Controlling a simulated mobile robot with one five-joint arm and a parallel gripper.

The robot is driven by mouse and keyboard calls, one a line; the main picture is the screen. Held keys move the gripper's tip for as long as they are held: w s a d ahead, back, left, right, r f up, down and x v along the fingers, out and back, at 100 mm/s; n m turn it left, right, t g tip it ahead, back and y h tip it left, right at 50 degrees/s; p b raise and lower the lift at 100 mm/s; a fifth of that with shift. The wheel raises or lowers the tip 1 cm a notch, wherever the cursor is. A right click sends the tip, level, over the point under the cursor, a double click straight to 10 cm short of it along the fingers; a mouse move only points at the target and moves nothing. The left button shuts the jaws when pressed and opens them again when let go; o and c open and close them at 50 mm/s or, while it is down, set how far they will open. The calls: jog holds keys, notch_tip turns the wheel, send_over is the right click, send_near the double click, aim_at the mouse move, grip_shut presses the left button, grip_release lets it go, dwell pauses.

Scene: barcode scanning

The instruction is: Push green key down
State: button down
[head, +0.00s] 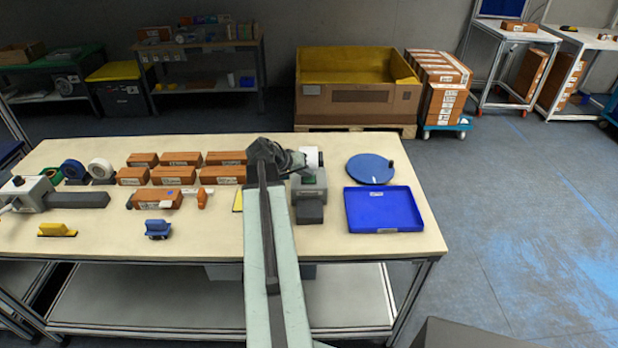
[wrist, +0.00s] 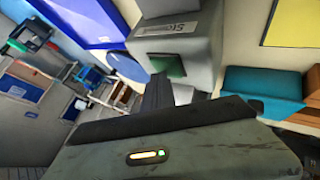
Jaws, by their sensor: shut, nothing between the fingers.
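The green key (wrist: 168,66) is a dark green patch on the face of a grey device (wrist: 190,50) in the wrist view. The grey device (head: 309,186) stands on the table in the head view, with a white roll (head: 311,157) at its back. The key cannot be made out there. My gripper (wrist: 158,82) is shut and empty, its dark fingertips just below the key in the wrist view. Whether they touch it I cannot tell. In the head view my gripper (head: 298,162) is over the device, partly hidden by my arm.
A blue tray (head: 383,210) and a round blue disc (head: 370,168) lie right of the device. Several brown boxes (head: 224,174) stand to the left. A yellow sheet (head: 238,201) lies beside my arm. The table's front edge (head: 130,259) is mostly clear.

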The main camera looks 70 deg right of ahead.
aim_at(307, 179)
jog(key=shift+f, duration=0.3)
dwell(0.5)
jog(key=shift+r+p, duration=0.8)
jog(key=shift+r, duration=0.25)
notch_tip(307, 179, up, 5)
jog(key=p, duration=0.5)
jog(key=shift+r, duration=0.15)
